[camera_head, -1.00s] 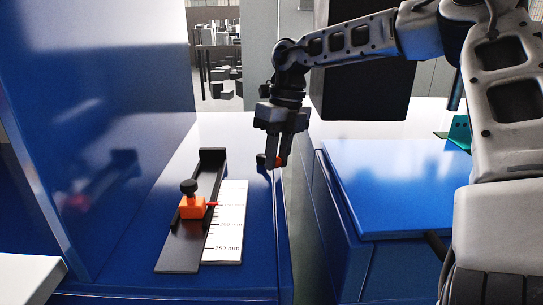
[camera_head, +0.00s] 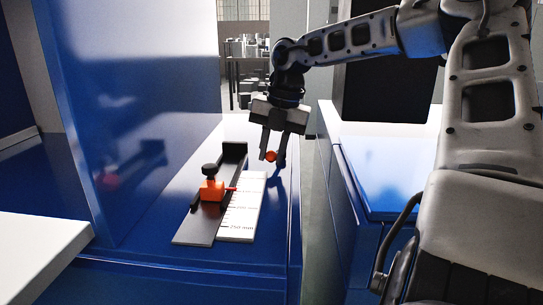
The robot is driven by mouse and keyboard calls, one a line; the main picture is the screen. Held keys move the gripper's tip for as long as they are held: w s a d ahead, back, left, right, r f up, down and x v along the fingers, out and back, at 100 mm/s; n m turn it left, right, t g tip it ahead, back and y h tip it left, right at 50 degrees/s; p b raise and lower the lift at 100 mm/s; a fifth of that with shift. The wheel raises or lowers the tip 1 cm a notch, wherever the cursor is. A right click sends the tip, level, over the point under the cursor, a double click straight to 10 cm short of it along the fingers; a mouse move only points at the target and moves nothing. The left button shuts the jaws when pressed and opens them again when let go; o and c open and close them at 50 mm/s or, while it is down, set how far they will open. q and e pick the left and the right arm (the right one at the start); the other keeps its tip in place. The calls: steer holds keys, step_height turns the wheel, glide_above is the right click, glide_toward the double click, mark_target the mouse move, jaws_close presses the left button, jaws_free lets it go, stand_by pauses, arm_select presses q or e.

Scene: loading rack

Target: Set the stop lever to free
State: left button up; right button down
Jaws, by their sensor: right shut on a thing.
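An orange ball (camera_head: 271,156), which looks like the knob of the stop lever, is between the fingers of my right gripper (camera_head: 272,158). The gripper points down and is shut on the ball at the right edge of the blue top. The lever's shaft and pivot cannot be made out behind the fingers. To the left, an orange block (camera_head: 211,191) with a black knob (camera_head: 211,170) sits on a black rail (camera_head: 201,229). Its red pointer is over a white scale (camera_head: 240,225) marked in mm. My left gripper is not in view.
The rail and scale lie on a blue top (camera_head: 180,250) with a tall blue panel (camera_head: 135,110) on the left. A gap separates it from another blue unit (camera_head: 385,170) on the right. A white surface (camera_head: 40,245) is at the lower left.

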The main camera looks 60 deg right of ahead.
steer(key=shift+w+r+m+b, duration=0.1)
steer(key=shift+w+m+b, duration=0.45)
steer(key=shift+m, duration=0.65)
steer(key=shift+w, duration=0.15)
steer(key=c, duration=1.2)
jaws_free()
steer(key=s+r+p, duration=0.1)
steer(key=s+r, duration=0.2)
steer(key=r, duration=1.2)
steer(key=shift+d+r, duration=0.2)
steer(key=shift+r, duration=0.15)
steer(key=shift+f, duration=0.15)
